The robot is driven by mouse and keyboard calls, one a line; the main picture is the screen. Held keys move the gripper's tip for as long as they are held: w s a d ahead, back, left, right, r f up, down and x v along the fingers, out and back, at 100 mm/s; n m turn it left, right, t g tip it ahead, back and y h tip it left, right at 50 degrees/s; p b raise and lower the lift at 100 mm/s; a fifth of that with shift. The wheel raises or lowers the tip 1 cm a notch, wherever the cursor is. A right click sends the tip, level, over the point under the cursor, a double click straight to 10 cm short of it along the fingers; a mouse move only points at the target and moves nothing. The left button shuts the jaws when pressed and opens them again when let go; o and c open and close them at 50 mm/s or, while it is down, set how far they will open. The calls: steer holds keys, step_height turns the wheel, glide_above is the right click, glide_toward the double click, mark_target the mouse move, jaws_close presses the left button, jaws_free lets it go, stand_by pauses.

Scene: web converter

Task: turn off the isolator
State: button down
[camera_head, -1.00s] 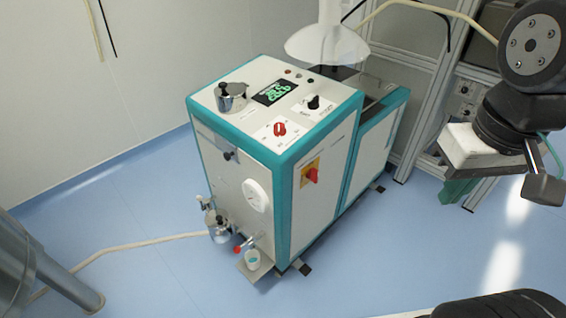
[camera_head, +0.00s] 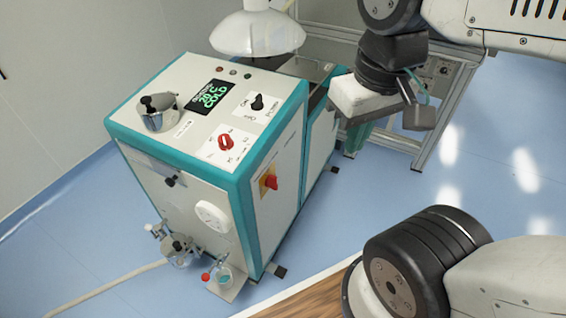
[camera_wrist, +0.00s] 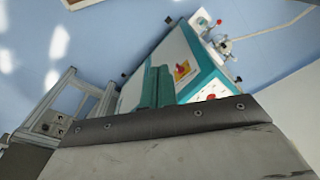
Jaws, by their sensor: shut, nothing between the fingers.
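The isolator (camera_head: 269,183) is a red rotary handle on a yellow plate. It sits on the right-hand side panel of the white and teal machine (camera_head: 246,206). The isolator also shows in the wrist view (camera_wrist: 183,69), just right of the green fingers. My gripper (camera_head: 354,143) is to the right of the machine, clear of the isolator and pointing down. Its green fingers (camera_wrist: 158,72) are together with nothing between them. The handle's exact angle is too small to tell.
The machine's top carries a red knob (camera_head: 226,142), a black knob (camera_head: 257,102), a metal pot (camera_head: 158,111) and a display (camera_head: 209,97) reading COLD. A white lamp-like hood (camera_head: 257,34) hangs behind. A metal frame (camera_head: 436,120) stands behind my gripper. Blue floor lies open at the right.

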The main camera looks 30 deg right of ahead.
steer(key=w+d+f+n+g+y, duration=0.1)
steer(key=w+d+f+n+y, duration=0.15)
steer(key=w+f, duration=0.65)
steer(key=w+d+f+n+g+y, duration=0.1)
steer(key=w+d+f+n+y, duration=0.25)
steer(key=w, duration=0.95)
steer(key=w+d+f+n, duration=0.1)
steer(key=w+f, duration=0.1)
steer(key=f, duration=0.3)
steer(key=w+d+f+n+t+y, duration=0.1)
steer(key=w+d+f, duration=0.1)
steer(key=f, duration=0.4)
steer(key=shift+w+f, duration=0.15)
steer(key=shift+w, duration=0.3)
glide_toward(274, 183)
step_height(274, 183, down, 5)
steer(key=w+a, duration=0.1)
steer(key=a, duration=0.1)
steer(key=shift+w+f, duration=0.25)
steer(key=shift+w, duration=0.05)
